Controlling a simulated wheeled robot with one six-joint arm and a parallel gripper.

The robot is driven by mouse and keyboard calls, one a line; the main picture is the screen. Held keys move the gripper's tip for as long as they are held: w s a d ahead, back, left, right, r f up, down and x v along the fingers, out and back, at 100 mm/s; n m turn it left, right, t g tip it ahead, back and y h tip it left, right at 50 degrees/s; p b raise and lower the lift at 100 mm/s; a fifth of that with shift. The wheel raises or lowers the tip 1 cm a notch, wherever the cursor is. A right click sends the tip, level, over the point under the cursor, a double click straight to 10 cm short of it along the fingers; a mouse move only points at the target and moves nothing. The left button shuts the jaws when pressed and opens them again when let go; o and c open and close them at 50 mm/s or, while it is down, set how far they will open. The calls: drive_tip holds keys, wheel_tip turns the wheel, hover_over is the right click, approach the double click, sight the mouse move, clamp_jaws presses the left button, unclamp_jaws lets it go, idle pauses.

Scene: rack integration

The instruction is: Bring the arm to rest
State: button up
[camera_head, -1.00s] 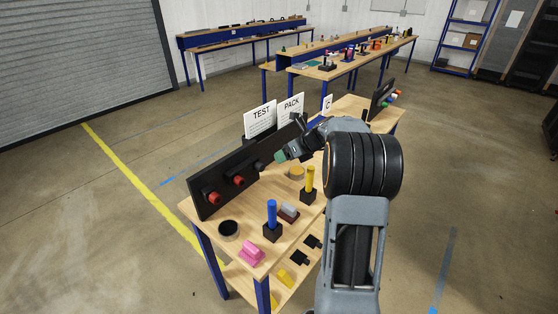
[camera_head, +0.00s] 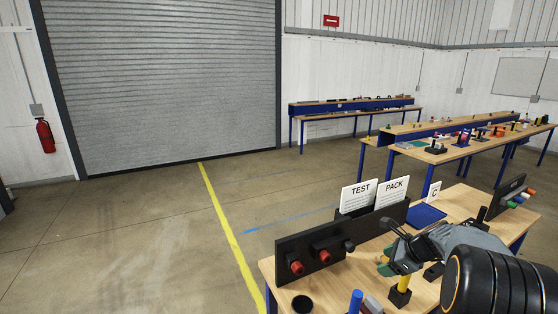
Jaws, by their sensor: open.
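My arm enters at the lower right, with a large black ribbed joint in front and a grey link behind it. My gripper (camera_head: 394,258) is at the end of the arm, over the wooden bench (camera_head: 450,205). It is open and in front of the black panel, close to the yellow peg (camera_head: 404,284) on its black base. A small green piece shows by the jaws; I cannot tell whether it is part of the gripper. The arm hides part of the bench.
The black panel (camera_head: 290,248) carries red knobs (camera_head: 296,267). TEST (camera_head: 358,195) and PACK (camera_head: 393,191) signs stand behind it, near a blue tray (camera_head: 426,215). A blue peg (camera_head: 356,300) and a black round cup (camera_head: 302,304) are in front. Open floor (camera_head: 130,235) lies left.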

drive_tip(key=s+a+r+n+h, duration=0.2)
drive_tip(key=s+a+r+n, duration=0.1)
drive_tip(key=s+a+n, duration=0.5)
drive_tip(key=s+a+r+n+h, duration=0.3)
drive_tip(key=s+a+n, duration=0.5)
drive_tip(key=s+n, duration=0.6)
drive_tip(key=shift+a+r+n+g, duration=0.3)
drive_tip(key=shift+a+n, duration=0.05)
drive_tip(key=shift+n, duration=0.95)
